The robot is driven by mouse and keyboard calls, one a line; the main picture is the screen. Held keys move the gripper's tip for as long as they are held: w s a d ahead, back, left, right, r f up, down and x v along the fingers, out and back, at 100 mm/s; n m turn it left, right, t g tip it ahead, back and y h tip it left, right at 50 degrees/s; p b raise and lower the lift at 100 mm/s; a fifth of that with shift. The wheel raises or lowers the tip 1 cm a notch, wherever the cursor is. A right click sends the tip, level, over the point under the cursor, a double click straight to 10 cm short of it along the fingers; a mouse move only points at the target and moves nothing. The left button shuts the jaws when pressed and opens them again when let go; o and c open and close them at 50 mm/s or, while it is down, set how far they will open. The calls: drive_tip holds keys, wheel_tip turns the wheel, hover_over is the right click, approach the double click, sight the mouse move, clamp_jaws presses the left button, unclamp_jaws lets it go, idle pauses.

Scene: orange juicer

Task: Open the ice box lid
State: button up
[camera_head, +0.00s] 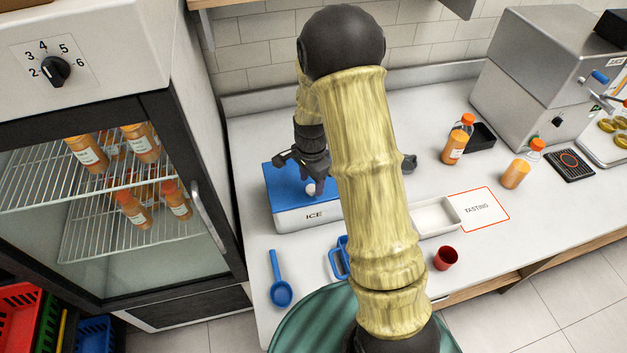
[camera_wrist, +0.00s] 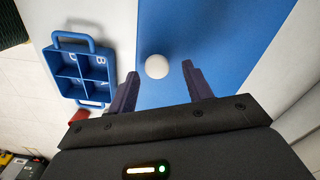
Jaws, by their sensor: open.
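The ice box (camera_head: 305,217) is a white box marked ICE with a flat blue lid (camera_head: 284,184), standing on the white counter. The lid lies shut on it. A round white knob (camera_head: 310,189) sits on the lid and shows in the wrist view (camera_wrist: 156,66). My gripper (camera_head: 306,184) is over the lid, pointing down. In the wrist view its two dark fingers (camera_wrist: 158,86) are apart, with the knob between and just beyond their tips. I cannot tell whether either finger touches the knob. My arm hides the right end of the box in the head view.
A blue divided caddy (camera_wrist: 82,73) with a handle stands beside the box. A blue scoop (camera_head: 281,290) lies at the counter's front. A fridge (camera_head: 205,200) with bottles stands at the left. A white tray (camera_head: 459,213) and red cup (camera_head: 446,258) are at the right.

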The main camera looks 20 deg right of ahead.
drive_tip(key=shift+s+d+f, duration=0.1)
drive_tip(key=shift+s+f, duration=0.1)
drive_tip(key=shift+f, duration=0.35)
drive_tip(key=shift+a, duration=0.4)
drive_tip(key=shift+s+d, duration=0.1)
drive_tip(key=shift+d, duration=0.1)
clamp_jaws()
